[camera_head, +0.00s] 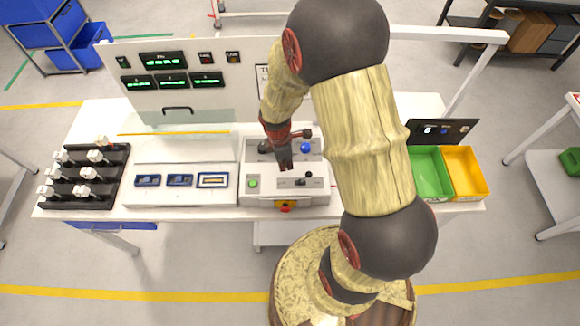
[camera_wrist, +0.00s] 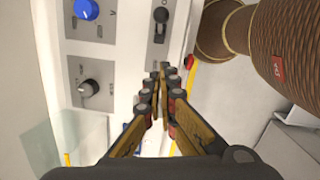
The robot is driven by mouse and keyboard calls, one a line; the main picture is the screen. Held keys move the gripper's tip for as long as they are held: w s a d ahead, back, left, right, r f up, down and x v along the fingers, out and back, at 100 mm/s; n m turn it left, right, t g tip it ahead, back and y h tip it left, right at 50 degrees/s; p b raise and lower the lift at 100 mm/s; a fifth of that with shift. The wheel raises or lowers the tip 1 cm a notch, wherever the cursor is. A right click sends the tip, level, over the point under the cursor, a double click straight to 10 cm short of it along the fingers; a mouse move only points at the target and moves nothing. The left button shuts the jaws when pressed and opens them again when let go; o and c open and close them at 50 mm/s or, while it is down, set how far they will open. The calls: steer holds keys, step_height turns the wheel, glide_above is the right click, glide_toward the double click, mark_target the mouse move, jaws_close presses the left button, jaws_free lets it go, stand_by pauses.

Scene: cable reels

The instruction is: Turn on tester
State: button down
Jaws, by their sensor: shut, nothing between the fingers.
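The tester (camera_head: 322,196) is a light grey box on the white table, in the middle of the head view. Its panel bears a lit green button (camera_head: 252,183), a blue knob (camera_head: 306,147) and a small black lever switch (camera_head: 309,174). A red emergency stop on yellow (camera_head: 285,205) is on its front. The green button is hidden there.
A black rack (camera_head: 75,199) with several white connectors stands at the left of the table. Blue modules (camera_head: 180,180) lie left of the tester. Green (camera_head: 428,165) and yellow (camera_head: 465,170) bins stand at right. A display panel (camera_head: 195,60) rises behind.

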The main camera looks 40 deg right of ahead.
step_height(320, 180, up, 8)
steer(key=s+d, duration=0.2)
steer(key=shift+d+f, duration=0.25)
steer(key=shift+d, duration=0.15)
steer(key=shift+s, duration=0.1)
steer(key=s+a+r+m+t+y+b, duration=0.1)
steer(key=s+a+m+t+b, duration=0.4)
steer(key=b, duration=1.9)
steer(key=s+a+m, duration=0.5)
steer(key=a+m, duration=0.3)
steer(key=a, duration=0.1)
steer(key=shift+t+b, duration=0.4)
